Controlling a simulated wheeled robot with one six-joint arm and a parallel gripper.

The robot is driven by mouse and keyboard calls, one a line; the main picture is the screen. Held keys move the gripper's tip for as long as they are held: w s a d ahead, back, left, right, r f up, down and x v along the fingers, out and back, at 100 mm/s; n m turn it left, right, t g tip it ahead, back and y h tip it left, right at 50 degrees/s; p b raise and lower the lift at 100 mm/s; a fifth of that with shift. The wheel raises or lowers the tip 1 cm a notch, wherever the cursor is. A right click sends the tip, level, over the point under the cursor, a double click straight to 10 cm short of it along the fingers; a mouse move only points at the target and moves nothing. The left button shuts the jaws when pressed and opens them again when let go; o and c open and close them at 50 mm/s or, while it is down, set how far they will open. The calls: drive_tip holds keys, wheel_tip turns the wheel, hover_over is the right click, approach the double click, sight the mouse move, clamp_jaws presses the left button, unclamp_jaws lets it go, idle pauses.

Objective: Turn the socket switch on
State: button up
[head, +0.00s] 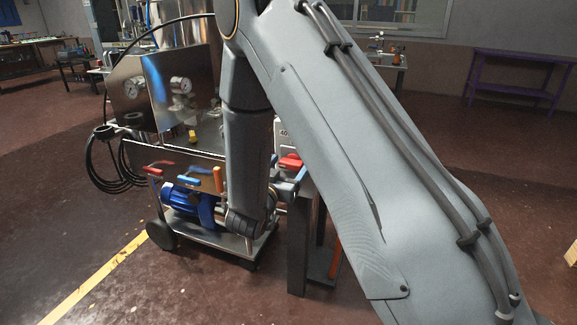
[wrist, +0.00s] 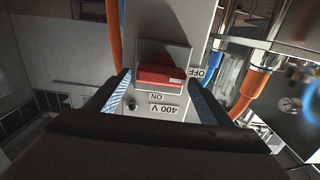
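The red switch handle (wrist: 160,75) sits on a grey socket box (wrist: 150,112) in the wrist view, which appears upside down. The handle lies crosswise, its right end near the OFF label (wrist: 197,72). The ON label (wrist: 157,97) and a 400 V label (wrist: 164,109) are on the side of it nearer to me. My gripper (wrist: 160,82) is open, with one blue-lined finger on each side of the handle. I cannot tell whether either finger touches it.
An orange hose (wrist: 115,35) runs close to the left finger and another orange part (wrist: 246,92) is at the right. In the head view, a steel cart with a blue motor (head: 187,202) and red and blue valve handles stands left of my arm.

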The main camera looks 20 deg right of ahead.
drive_tip(key=c, duration=0.9)
drive_tip(key=shift+m, duration=0.4)
drive_tip(key=m, duration=0.3)
drive_tip(key=shift+s+d+m, duration=0.1)
drive_tip(key=shift+d+m, duration=0.05)
drive_tip(key=shift+m, duration=0.25)
drive_tip(key=m, duration=0.2)
drive_tip(key=m+b, duration=0.1)
drive_tip(key=m, duration=0.1)
drive_tip(key=shift+s+d+f, duration=0.1)
drive_tip(key=shift+d+f, duration=0.05)
drive_tip(key=m+b, duration=0.2)
drive_tip(key=m, duration=0.3)
drive_tip(key=shift+f, duration=0.2)
drive_tip(key=m+b, duration=0.2)
drive_tip(key=m, duration=0.2)
drive_tip(key=shift+s+d+f+b, duration=0.1)
drive_tip(key=shift+f+b, duration=0.05)
drive_tip(key=shift+b, duration=0.2)
drive_tip(key=shift+m, duration=0.3)
